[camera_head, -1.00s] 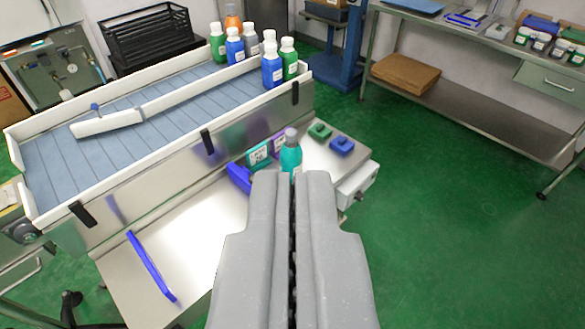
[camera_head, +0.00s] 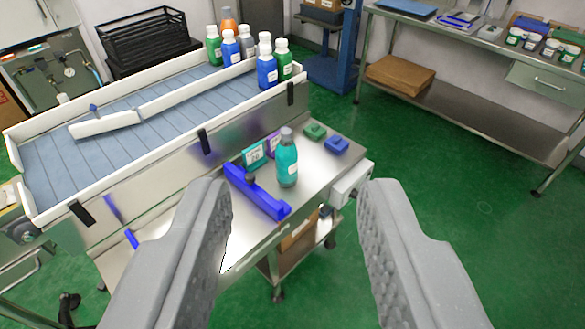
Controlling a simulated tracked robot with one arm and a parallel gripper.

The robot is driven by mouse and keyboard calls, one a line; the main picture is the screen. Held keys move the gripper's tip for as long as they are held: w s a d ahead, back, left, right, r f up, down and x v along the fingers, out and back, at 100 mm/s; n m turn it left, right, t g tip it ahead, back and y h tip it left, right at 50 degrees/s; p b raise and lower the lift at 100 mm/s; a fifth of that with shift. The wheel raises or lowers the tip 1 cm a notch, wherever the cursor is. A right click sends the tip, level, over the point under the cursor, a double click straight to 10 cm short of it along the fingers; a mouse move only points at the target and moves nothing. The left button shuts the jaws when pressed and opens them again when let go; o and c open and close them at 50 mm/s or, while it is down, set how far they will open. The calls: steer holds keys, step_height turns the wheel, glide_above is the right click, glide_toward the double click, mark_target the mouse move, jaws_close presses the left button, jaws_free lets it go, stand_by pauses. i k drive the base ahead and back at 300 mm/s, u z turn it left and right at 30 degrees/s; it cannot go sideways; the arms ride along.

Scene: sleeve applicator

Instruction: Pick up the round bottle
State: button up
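A round teal bottle (camera_head: 287,164) with a grey cap and a small white label stands upright on a steel side table (camera_head: 246,229). My gripper (camera_head: 296,192) is open and empty, its two grey fingers spread wide in the foreground. The bottle shows between the fingers, beyond their tips, and nothing touches it. A blue bar-shaped fixture (camera_head: 262,199) lies on the table just left of and in front of the bottle.
A conveyor (camera_head: 140,127) with several capped bottles runs at the left. Green floor is open at the right.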

mark_target(286, 151)
steer(key=k, duration=1.2)
steer(key=u, duration=0.35)
steer(key=i, duration=2.3)
steer(key=z, duration=0.6)
